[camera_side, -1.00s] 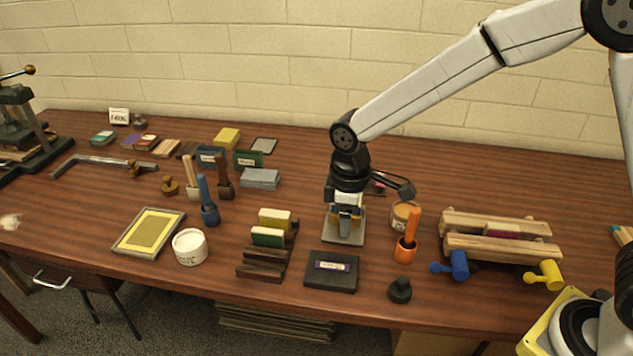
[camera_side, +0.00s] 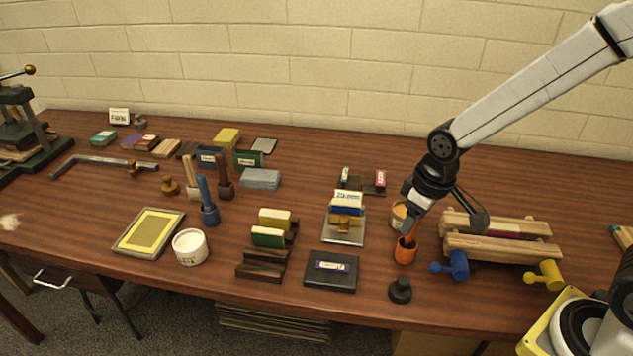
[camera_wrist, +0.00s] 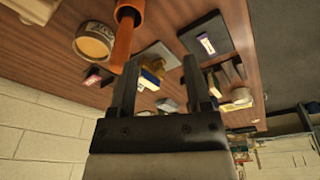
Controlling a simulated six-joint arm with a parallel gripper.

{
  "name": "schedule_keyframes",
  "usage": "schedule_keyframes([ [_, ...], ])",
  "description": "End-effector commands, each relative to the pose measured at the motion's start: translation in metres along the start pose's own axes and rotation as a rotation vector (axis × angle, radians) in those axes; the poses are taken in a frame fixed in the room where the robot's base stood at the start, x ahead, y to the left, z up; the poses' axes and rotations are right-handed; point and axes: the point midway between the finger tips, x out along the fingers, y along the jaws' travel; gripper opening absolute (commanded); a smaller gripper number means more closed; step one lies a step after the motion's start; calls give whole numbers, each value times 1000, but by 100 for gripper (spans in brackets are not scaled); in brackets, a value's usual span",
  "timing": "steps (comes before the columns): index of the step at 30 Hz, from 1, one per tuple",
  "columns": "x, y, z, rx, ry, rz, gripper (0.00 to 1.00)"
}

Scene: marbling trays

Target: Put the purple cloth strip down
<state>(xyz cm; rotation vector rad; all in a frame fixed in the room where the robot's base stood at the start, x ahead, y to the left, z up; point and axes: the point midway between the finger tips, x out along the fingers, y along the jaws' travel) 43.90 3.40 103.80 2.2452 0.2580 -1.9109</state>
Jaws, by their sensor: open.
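I cannot pick out the purple cloth strip for certain. A small flat purple piece (camera_side: 131,139) lies among coloured pieces at the back left. A dark magenta thing (camera_side: 503,235) shows between the wooden beams (camera_side: 500,247) at the right. My gripper (camera_side: 406,230) is tilted close by the orange-handled tool in the orange cup (camera_side: 405,254). In the wrist view my gripper (camera_wrist: 160,62) has its fingers apart with nothing held between them. The orange handle (camera_wrist: 123,42) shows just past one fingertip.
A grey plate (camera_side: 343,239) bears a brass-coloured piece and a blue and white block (camera_side: 346,208). A dark box (camera_side: 331,280) lies in front of it, beside a black knob (camera_side: 400,290). A tan tub (camera_side: 399,214) stands behind my gripper. Blue and yellow clamp handles stick out at right.

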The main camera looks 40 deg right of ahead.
Motion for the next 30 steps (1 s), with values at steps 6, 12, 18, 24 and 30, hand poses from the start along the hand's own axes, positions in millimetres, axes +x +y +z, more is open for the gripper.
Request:
schedule_keyframes([
  [6,-3,18,42,193,53,19,62],
  [12,-3,21,55,254,71,24,62],
  [18,-3,21,55,254,71,24,62],
  [24,-3,21,55,252,71,23,62],
  [30,-3,21,54,251,71,23,62],
])
